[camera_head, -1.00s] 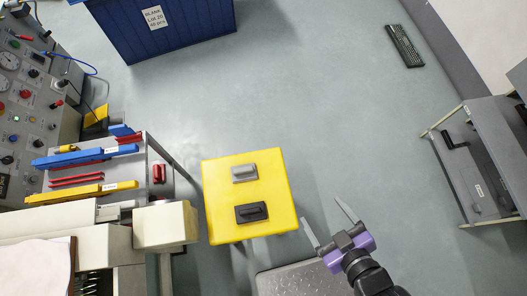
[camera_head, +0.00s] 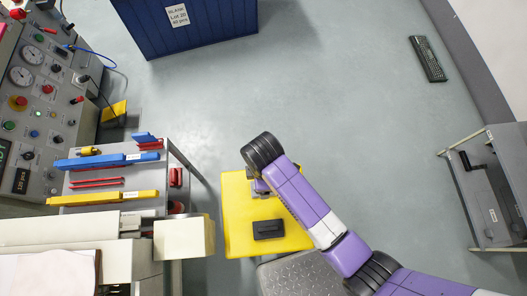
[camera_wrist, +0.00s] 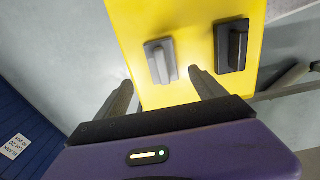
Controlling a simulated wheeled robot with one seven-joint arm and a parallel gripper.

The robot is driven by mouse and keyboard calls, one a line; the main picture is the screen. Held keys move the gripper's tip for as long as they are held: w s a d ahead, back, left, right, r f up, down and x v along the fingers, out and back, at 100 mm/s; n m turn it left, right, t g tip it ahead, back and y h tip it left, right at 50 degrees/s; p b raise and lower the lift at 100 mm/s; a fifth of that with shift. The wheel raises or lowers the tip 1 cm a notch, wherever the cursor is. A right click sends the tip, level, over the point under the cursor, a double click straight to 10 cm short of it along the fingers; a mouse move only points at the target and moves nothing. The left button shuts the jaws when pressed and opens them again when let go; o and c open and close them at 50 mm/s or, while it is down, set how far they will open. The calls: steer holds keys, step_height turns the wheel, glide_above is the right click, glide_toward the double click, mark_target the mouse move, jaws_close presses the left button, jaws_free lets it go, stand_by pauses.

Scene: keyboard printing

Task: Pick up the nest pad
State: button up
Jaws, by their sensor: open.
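Two small handled pads lie on a yellow stand (camera_head: 236,225); a point on its top in the wrist view is (camera_wrist: 180,12). One is light grey (camera_wrist: 161,62) and the other is black (camera_wrist: 231,45), also plain in the head view (camera_head: 268,230). I cannot tell from their looks which is the nest pad. My gripper (camera_wrist: 160,78) is open and empty, with the grey pad just beyond and between its fingertips. The height gap is unclear. In the head view my arm covers the grey pad.
A shelf (camera_head: 107,200) with blue, red and yellow bars stands left of the yellow stand. A grey cart (camera_head: 490,195) is at the right. A blue bin (camera_head: 190,28) stands at the back. Open grey floor lies between them.

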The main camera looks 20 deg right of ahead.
steer(key=f, duration=0.7)
steer(key=shift+s+f+b, duration=0.25)
steer(key=shift+s+b, duration=0.05)
steer(key=c, duration=1.5)
